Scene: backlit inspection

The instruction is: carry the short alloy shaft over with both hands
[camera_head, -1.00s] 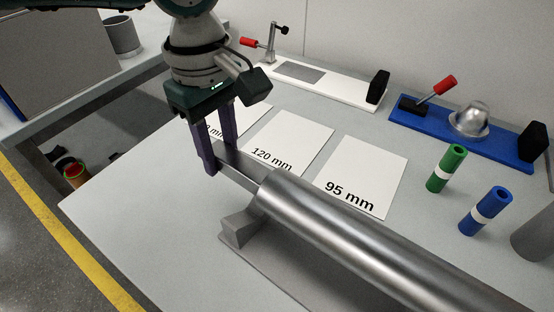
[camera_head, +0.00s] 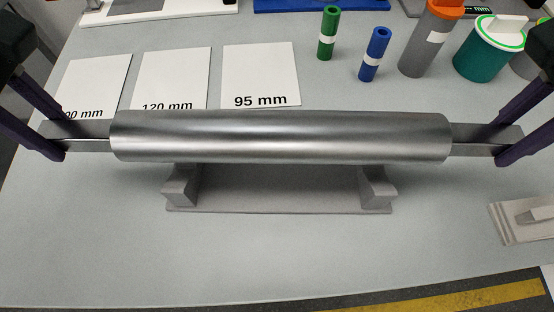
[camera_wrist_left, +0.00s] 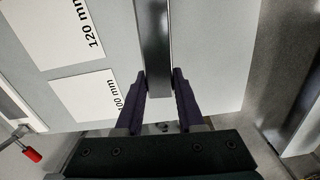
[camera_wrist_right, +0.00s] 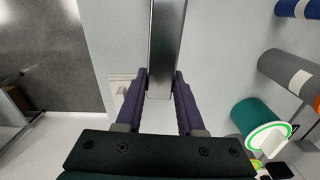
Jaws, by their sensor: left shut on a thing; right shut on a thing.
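The alloy shaft (camera_head: 280,137) is a thick, shiny grey cylinder with a narrow flat tongue at each end. It lies level across the head view. My left gripper (camera_head: 60,142) is shut on the left tongue, which also shows between its fingers in the left wrist view (camera_wrist_left: 154,45). My right gripper (camera_head: 497,146) is shut on the right tongue, seen too in the right wrist view (camera_wrist_right: 167,45). A grey cradle (camera_head: 278,190) with two notched supports shows just below the shaft. Whether the shaft touches the supports, I cannot tell.
White cards marked 95 mm (camera_head: 260,72) and 120 mm (camera_head: 172,75), plus a third (camera_head: 97,82), lie behind the shaft. Green (camera_head: 328,35) and blue (camera_head: 375,55) cylinders, a grey one (camera_head: 425,48) and a teal canister (camera_head: 485,55) stand at back right.

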